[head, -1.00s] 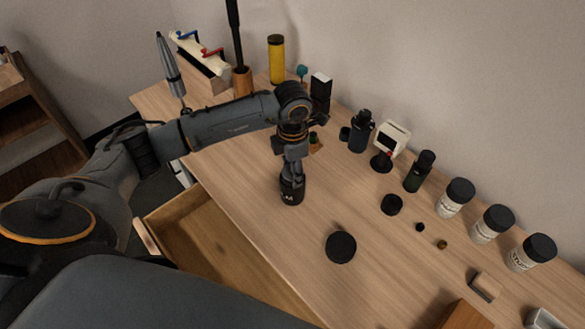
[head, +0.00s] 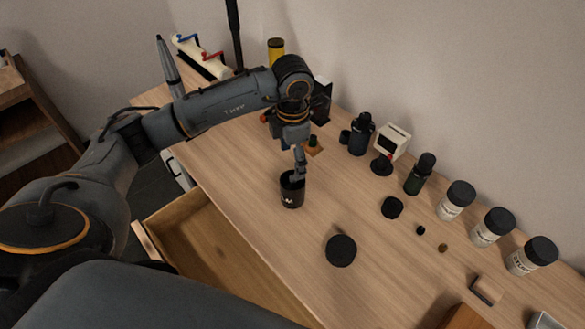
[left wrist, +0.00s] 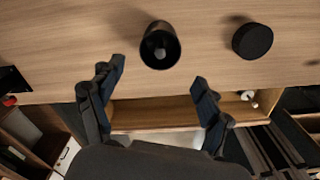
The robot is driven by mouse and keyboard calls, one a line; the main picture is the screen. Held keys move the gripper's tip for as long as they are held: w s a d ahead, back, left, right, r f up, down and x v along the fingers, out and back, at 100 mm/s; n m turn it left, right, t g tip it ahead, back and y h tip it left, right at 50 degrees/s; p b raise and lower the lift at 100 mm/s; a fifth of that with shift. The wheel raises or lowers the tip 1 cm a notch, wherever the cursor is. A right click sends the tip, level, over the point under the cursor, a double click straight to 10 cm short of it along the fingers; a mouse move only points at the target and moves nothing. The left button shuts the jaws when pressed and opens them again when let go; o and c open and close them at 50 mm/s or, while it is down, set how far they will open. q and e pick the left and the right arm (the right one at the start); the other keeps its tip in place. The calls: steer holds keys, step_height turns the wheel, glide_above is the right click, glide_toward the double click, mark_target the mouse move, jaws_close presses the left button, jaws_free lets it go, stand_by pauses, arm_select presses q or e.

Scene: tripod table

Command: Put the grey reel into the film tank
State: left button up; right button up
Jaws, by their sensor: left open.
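The film tank (head: 291,195) is a black open cup with white lettering, upright on the table. In the left wrist view the tank (left wrist: 153,58) shows its open mouth, with a faint grey shape inside; I cannot tell for sure whether this is the grey reel. No grey reel shows elsewhere. My left gripper (head: 298,177) is just above and behind the tank's rim in the head view. In the left wrist view the gripper (left wrist: 160,73) has its fingers spread with nothing between them. My right gripper is not in view.
A black round lid (head: 341,250) lies in front of the tank, to its right. An open drawer (head: 208,245) juts from the table's front. Dark bottles (head: 420,175) and white jars with black lids (head: 456,200) stand along the back right. Bare tabletop surrounds the tank.

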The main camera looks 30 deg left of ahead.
arm_select(q)
step_height(320, 180, up, 6)
steer(key=shift+f, duration=0.2)
stand_by(1.0)
